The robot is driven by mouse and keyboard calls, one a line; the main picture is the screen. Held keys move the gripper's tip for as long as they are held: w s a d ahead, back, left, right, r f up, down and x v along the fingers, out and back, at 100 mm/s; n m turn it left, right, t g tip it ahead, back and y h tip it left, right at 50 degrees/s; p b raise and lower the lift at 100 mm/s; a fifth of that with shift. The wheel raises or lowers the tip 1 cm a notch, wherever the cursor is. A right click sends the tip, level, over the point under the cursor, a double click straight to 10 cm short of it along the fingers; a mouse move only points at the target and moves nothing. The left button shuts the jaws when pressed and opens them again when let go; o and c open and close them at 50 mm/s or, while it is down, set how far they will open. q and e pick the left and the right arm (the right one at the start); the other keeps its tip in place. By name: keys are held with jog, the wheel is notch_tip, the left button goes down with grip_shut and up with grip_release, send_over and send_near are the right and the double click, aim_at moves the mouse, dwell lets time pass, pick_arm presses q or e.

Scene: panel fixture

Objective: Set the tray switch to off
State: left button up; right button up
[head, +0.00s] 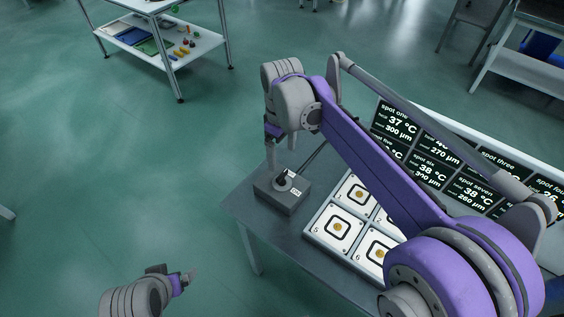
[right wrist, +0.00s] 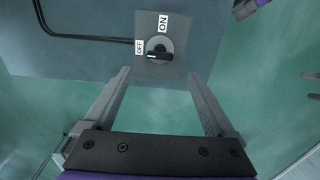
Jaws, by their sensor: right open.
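The switch is a grey box (head: 281,196) on the left end of the table, with a dark round knob. In the right wrist view its top plate (right wrist: 173,70) carries the knob (right wrist: 158,52), an OFF label (right wrist: 139,47) and an ON label (right wrist: 163,24). The knob's bar lies roughly crosswise in that view, with a pale mark at its left. My right gripper (right wrist: 159,75) is open and empty, its fingertips on either side of the knob's line and short of it. In the head view it hangs over the box. My left gripper (head: 187,278) is low at left, away from the table; its jaws are unclear.
A white tray of square spots (head: 313,229) lies right of the switch box, partly hidden by my right arm. A display panel (head: 398,120) stands behind it. A black cable (right wrist: 85,38) runs to the box. A shelf cart (head: 165,48) stands far off.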

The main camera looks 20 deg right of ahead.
notch_tip(320, 180, up, 3)
jog(key=shift+f, duration=0.15)
dwell(0.4)
jog(key=s+d+f+m+t, duration=0.1)
jog(key=s+f+m, duration=0.1)
jog(key=s, duration=0.4)
jog(key=s+d+f+m+t+p, duration=0.1)
jog(key=s+d+f+m+t, duration=0.1)
jog(key=s, duration=0.5)
jog(key=s+d+f+m+t+p, duration=0.1)
jog(key=s+f+m+t, duration=0.1)
jog(key=s+f, duration=0.3)
jog(key=shift+s+d+f+m, duration=0.2)
jog(key=shift+s+d+m, duration=0.1)
jog(key=shift+s+m, duration=0.7)
jog(key=shift+s, duration=0.15)
